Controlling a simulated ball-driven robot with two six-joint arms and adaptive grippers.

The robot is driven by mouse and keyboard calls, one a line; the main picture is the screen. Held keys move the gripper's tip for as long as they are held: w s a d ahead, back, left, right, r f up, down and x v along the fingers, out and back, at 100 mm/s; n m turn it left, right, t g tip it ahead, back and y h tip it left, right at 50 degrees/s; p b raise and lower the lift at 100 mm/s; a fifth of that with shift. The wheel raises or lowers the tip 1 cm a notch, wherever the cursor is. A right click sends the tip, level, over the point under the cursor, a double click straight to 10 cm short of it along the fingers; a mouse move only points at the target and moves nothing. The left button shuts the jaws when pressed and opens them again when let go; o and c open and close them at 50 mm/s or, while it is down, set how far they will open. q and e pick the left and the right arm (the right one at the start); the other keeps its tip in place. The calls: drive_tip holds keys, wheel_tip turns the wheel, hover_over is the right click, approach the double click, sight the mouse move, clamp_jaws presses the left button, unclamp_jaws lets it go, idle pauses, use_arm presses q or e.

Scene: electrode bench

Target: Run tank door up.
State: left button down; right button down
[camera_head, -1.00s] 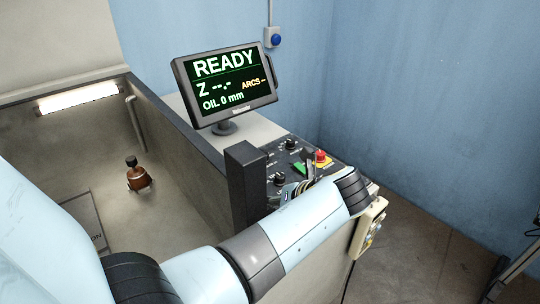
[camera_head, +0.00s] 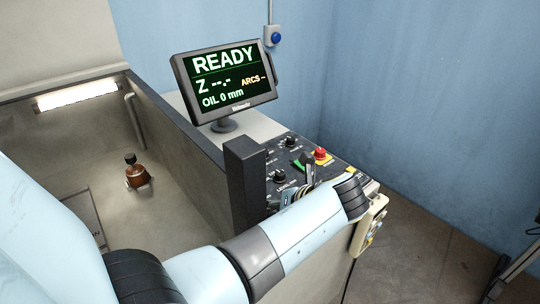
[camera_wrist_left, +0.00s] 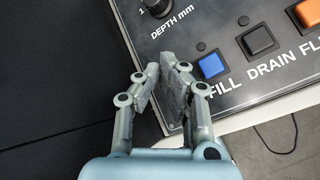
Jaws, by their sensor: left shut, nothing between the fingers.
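The control panel (camera_head: 283,152) lies on the bench top beside the tank (camera_head: 190,135). In the left wrist view, it carries a blue FILL button (camera_wrist_left: 211,65), a dark DRAIN button (camera_wrist_left: 258,41), an orange button (camera_wrist_left: 308,14) and a DEPTH mm knob (camera_wrist_left: 157,6). My left gripper (camera_head: 305,180) is over the panel, partly hidden by my own arm. In the left wrist view my left gripper (camera_wrist_left: 168,70) is shut and empty, its tips left of the FILL button. I cannot make out the tank door or a door control. My right gripper is out of view.
A monitor (camera_head: 224,84) reading READY stands behind the panel. A dark upright block (camera_head: 243,185) stands left of the panel. A red knob (camera_head: 320,154) is at the panel's far right. A beige pendant (camera_head: 371,226) hangs at the front edge.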

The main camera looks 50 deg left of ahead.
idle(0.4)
use_arm(q)
drive_tip(key=shift+f, duration=0.15)
drive_tip(key=shift+f, duration=0.25)
idle(0.4)
